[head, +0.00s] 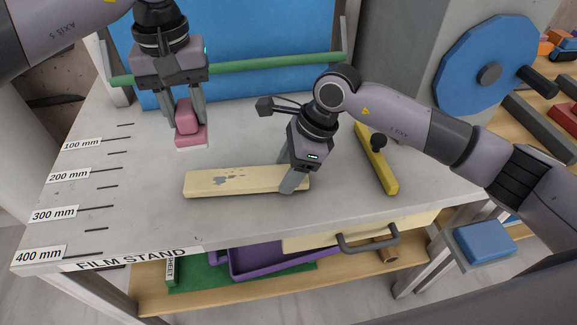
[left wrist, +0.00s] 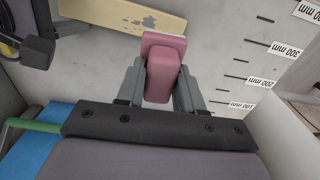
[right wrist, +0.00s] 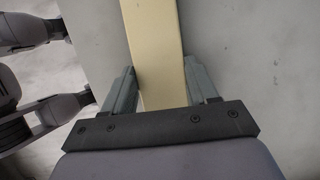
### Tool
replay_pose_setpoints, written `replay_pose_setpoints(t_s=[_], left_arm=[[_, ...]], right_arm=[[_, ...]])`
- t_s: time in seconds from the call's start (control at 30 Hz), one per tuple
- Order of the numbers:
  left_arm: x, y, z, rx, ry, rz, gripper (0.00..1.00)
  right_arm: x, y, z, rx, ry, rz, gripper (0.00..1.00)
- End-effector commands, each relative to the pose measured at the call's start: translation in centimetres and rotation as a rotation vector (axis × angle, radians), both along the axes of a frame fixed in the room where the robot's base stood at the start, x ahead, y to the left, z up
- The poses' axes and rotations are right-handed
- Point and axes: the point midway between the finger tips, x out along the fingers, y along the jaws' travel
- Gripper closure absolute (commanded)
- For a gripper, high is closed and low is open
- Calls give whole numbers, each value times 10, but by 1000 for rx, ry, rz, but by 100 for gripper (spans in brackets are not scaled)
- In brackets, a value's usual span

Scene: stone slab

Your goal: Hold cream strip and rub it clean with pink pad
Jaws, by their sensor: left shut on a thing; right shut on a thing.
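The cream strip (head: 235,181) lies flat on the grey slab, with grey smudges (head: 229,180) near its middle. My right gripper (head: 288,184) is shut on the strip's right end; the strip (right wrist: 155,45) runs out between its fingers in the right wrist view. My left gripper (head: 186,122) is shut on the pink pad (head: 190,133), behind and left of the strip and apart from it. The pad (left wrist: 163,65) also shows in the left wrist view, with part of the strip (left wrist: 125,14) beyond it. The pad's underside is hidden in the head view.
A yellow bar (head: 377,160) with a black knob lies right of my right gripper. A green rod (head: 240,67) crosses the back before a blue panel (head: 235,30). A drawer handle (head: 367,238) juts out at the front. The slab's left part is clear.

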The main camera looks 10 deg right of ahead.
Motion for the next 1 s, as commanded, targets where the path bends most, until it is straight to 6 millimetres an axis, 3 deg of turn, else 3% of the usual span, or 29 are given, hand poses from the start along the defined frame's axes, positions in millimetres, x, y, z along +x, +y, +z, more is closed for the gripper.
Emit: replay_pose_setpoints(t_s=[0.5, 0.53, 0.63, 1.0], left_arm=[[0, 0, 0, 0, 0, 0, 88], [0, 0, 0, 0, 0, 0, 88], [0, 0, 0, 0, 0, 0, 88], [0, 0, 0, 0, 0, 0, 88]], right_arm=[[0, 0, -8, 1, -1, -1, 84], [0, -1, -8, -2, 1, -1, 32], [0, -1, -9, -2, 1, -1, 0], [-1, 0, -9, -2, 4, 2, 0]])
